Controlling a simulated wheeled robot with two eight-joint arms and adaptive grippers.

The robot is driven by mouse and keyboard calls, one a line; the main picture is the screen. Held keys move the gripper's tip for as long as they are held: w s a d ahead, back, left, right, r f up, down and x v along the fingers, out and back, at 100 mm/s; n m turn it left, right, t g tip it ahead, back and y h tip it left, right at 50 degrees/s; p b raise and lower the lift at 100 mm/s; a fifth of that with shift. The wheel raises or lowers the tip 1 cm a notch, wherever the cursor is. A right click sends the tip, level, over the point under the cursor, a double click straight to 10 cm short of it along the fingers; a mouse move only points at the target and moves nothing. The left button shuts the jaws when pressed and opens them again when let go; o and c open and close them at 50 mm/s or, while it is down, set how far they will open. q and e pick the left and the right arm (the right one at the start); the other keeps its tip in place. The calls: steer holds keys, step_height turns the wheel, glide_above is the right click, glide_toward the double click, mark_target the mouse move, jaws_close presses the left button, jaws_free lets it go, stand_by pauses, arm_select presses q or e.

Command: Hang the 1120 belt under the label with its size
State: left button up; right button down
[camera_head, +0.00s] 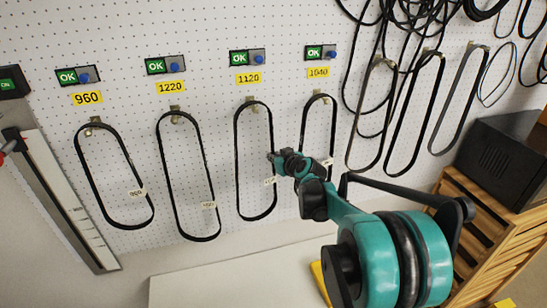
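A black belt (237,160) hangs as a long loop from the hook under the yellow 1120 label (249,78). A small white tag on its right strand is too small to read for sure. My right gripper (273,159) is at the right strand of this belt, at about mid height. Its fingertips overlap the strand in the picture; I cannot tell whether they close on it. My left gripper is out of view.
Belts also hang under the 960 (87,98), 1220 (170,87) and 1040 (318,72) labels; my gripper partly covers the 1040 one. More belts hang at the upper right. A wooden crate (480,215) and a white table (215,280) stand below.

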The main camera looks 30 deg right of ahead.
steer(key=c, duration=1.6)
jaws_free()
steer(key=shift+c, duration=0.2)
steer(key=shift+s, duration=0.1)
steer(key=d+v, duration=0.1)
steer(key=v, duration=1.1)
steer(key=s+a+f+g+y+b, duration=0.15)
steer(key=s+a+f+b, duration=0.25)
steer(key=a+f+b, duration=0.5)
steer(key=s+a+f+g+y+b, duration=0.15)
steer(key=s+a+f+b, duration=0.25)
steer(key=a+f+b, duration=0.55)
steer(key=s+a+f+g+h+b, duration=0.1)
steer(key=s+f+b, duration=0.5)
steer(key=f, duration=0.6)
steer(key=s+a+f+g+b, duration=0.2)
steer(key=s+f+b, duration=0.3)
steer(key=f, duration=0.8)
steer(key=shift+s+a+g+h+b, duration=0.3)
steer(key=shift+s+a+h+b, duration=0.15)
steer(key=shift+s, duration=0.6)
